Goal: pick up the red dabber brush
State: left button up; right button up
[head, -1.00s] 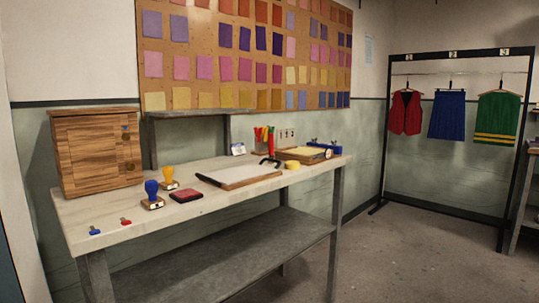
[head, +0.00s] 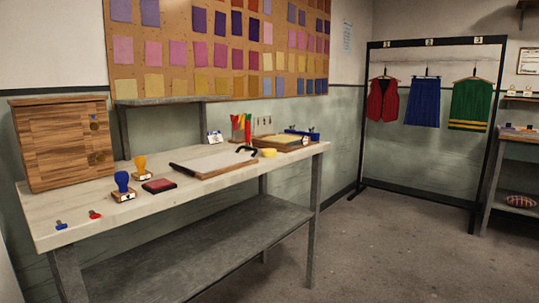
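Neither of my grippers shows in the head view. A small red item (head: 95,214) lies on the front left part of the pale worktable (head: 130,213), beside a small blue item (head: 61,225) of similar shape. Red, yellow and green upright tools (head: 241,124) stand together in a holder at the back of the table. A red one (head: 248,128) is at the right of that group. Both the small red item and the upright red tool are too small to identify surely as the dabber brush.
A wooden cabinet (head: 60,148), two stamps with blue (head: 122,181) and yellow (head: 140,164) handles, a red pad (head: 159,185) and a board (head: 213,163) stand on the table. A garment rack (head: 432,120) is at the right. The floor (head: 385,240) before the table is clear.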

aim_at(247, 130)
jog(key=z, duration=1)
jog(key=i+l+z, duration=0.25)
jog(key=i, duration=0.35)
jog(key=i+z, duration=0.25)
jog(key=i, duration=2)
jog(key=i+u, duration=0.15)
jog(key=i, duration=0.35)
jog(key=i+l+u, duration=0.15)
jog(key=i, duration=0.3)
jog(key=i+l+u, duration=0.1)
jog(key=i, duration=0.4)
jog(key=u, duration=1.85)
